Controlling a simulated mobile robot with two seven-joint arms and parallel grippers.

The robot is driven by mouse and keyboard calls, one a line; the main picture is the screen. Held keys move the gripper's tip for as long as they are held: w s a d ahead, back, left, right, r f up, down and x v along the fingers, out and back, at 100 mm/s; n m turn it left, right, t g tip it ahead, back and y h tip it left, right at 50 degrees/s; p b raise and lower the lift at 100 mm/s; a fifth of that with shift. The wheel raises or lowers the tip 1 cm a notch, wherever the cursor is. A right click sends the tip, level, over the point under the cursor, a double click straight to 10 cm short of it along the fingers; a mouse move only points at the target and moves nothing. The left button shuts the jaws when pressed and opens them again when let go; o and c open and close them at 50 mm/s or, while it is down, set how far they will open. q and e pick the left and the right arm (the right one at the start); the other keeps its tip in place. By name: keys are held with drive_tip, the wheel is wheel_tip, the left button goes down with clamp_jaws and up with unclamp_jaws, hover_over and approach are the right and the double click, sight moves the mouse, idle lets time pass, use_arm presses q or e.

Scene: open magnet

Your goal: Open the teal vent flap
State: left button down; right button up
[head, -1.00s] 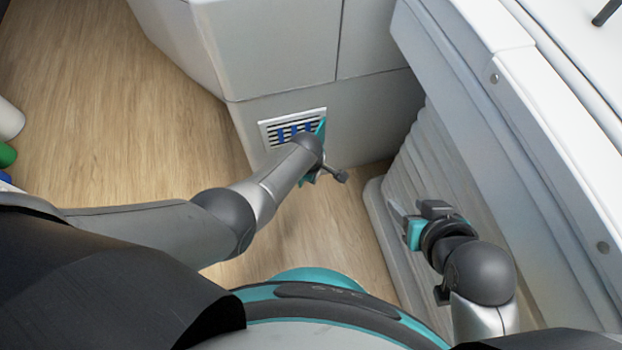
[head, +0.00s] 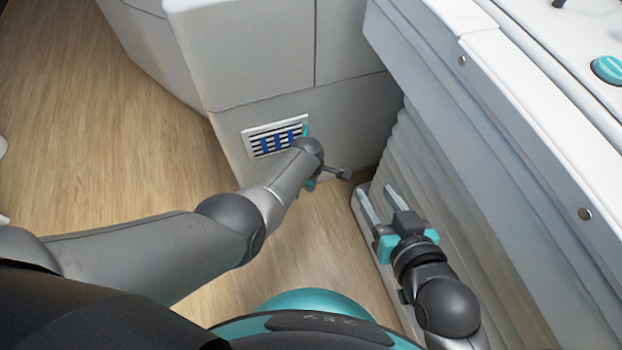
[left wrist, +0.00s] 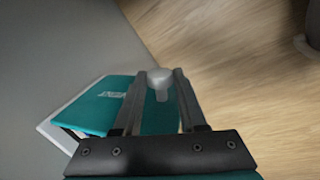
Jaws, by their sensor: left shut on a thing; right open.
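The vent (head: 268,139) is a white frame with dark slats and blue strips, low on the pale cabinet wall. Its teal flap (head: 306,130) shows as a thin strip at the frame's right edge, standing out from the slats. My left arm hides most of it. In the left wrist view the teal flap (left wrist: 103,104) bears pale lettering, with a white frame edge (left wrist: 62,127) beside it. My left gripper (left wrist: 161,74) is shut on a pale grey knob (left wrist: 159,84) by the flap. My right gripper (head: 378,198) is open and empty beside the ribbed side panel.
A white-topped machine housing (head: 500,90) with ribbed grey sides (head: 450,200) rises on the right, close to my right gripper. A teal button (head: 607,69) sits on its top. Wooden floor (head: 110,150) is clear on the left.

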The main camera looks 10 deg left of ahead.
use_arm(q)
drive_tip(key=shift+s+f, duration=0.1)
drive_tip(key=shift+s, duration=0.05)
drive_tip(key=shift+c, duration=2.3)
unclamp_jaws()
